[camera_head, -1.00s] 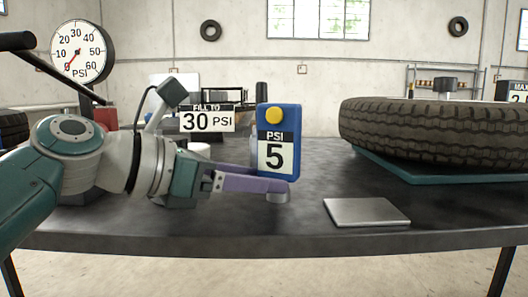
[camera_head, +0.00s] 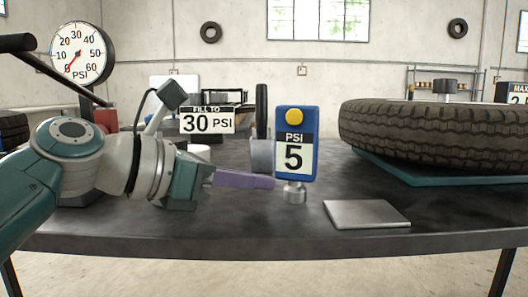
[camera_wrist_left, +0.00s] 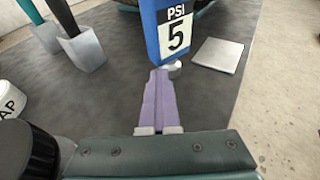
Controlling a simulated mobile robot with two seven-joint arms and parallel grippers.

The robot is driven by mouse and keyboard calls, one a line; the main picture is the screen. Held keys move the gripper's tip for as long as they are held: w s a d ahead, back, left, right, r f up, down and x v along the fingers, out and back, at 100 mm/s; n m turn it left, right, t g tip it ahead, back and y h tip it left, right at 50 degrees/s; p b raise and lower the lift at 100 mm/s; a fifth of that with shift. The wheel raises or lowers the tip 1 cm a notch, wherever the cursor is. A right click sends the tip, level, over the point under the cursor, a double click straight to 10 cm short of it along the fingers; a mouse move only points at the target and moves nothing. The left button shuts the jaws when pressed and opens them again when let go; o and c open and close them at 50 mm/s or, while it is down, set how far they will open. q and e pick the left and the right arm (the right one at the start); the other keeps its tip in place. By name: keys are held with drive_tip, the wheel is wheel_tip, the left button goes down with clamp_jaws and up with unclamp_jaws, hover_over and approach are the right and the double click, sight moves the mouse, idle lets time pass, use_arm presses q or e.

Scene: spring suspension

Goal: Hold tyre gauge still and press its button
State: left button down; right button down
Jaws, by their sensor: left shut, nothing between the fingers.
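The tyre gauge (camera_head: 295,145) is blue with a yellow round button (camera_head: 294,116) on top and a display reading PSI 5. It stands near upright on the dark table, with its silver nozzle (camera_head: 294,193) at the bottom. My left gripper (camera_head: 272,182) has purple fingers, shut and empty, pointing right at the gauge's lower left. In the left wrist view the shut fingertips (camera_wrist_left: 160,72) lie close by the gauge (camera_wrist_left: 173,33) and its silver nozzle (camera_wrist_left: 174,69). I cannot tell whether they touch it. My right gripper is not in view.
A large tyre (camera_head: 430,130) lies on a teal stand at the right. A flat silver plate (camera_head: 366,214) lies front right. A grey block with an upright black part (camera_head: 262,150) stands behind the fingers. A "FILL TO 30 PSI" sign (camera_head: 207,120) and round dial (camera_head: 80,53) are at left.

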use_arm(q)
unclamp_jaws()
idle(0.7)
